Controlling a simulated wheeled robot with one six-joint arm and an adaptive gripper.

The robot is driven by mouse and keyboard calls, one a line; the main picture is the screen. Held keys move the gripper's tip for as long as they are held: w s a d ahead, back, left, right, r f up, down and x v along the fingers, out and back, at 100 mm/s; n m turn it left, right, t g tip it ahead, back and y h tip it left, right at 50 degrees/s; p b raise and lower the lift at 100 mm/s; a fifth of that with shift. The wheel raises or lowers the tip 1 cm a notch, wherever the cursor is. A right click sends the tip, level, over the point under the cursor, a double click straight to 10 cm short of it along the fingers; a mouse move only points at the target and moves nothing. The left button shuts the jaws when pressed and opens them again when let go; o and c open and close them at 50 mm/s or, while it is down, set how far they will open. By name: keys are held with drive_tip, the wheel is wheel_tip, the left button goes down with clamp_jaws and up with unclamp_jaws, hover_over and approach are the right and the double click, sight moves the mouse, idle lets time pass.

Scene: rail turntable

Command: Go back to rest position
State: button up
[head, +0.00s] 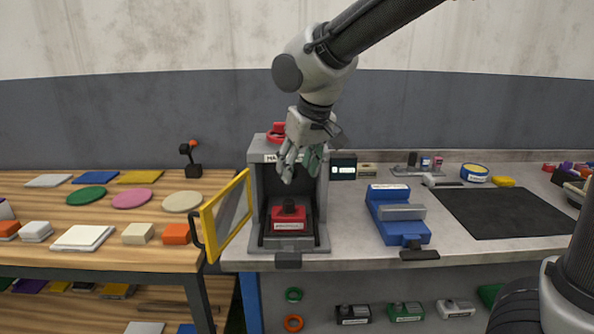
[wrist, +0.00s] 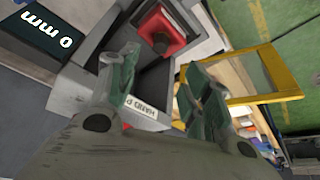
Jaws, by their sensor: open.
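My gripper (head: 301,165) is open and empty, in front of the upper opening of a grey press-like machine (head: 256,190). In the wrist view its two green-padded fingers (wrist: 160,95) are spread apart. A red block with a dark knob (head: 289,217) sits inside the machine on its base. The red block also shows beyond the fingers in the wrist view (wrist: 163,30). The machine's yellow-framed door (head: 227,214) stands swung open to the left. My fingers hide part of the machine's interior and its label.
A blue vise-like fixture (head: 397,215) and a dark mat (head: 505,211) lie on the grey bench to the right. A small dark display box (head: 343,167) stands beside the machine. The wooden table (head: 120,190) at left holds coloured discs and blocks.

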idle(0.4)
drive_tip(key=s+d+m, duration=0.2)
drive_tip(key=s+d, duration=0.4)
drive_tip(key=d, duration=0.5)
drive_tip(key=s+d+m+h, duration=0.1)
drive_tip(key=s+d, duration=0.6)
drive_tip(key=d, duration=0.3)
drive_tip(key=s+d+m+h, duration=0.1)
drive_tip(key=s+d+m, duration=0.1)
drive_tip(key=s+d, duration=0.4)
drive_tip(key=d, duration=0.5)
drive_tip(key=shift+s+d+r+m, duration=0.3)
drive_tip(key=shift+d, duration=0.05)
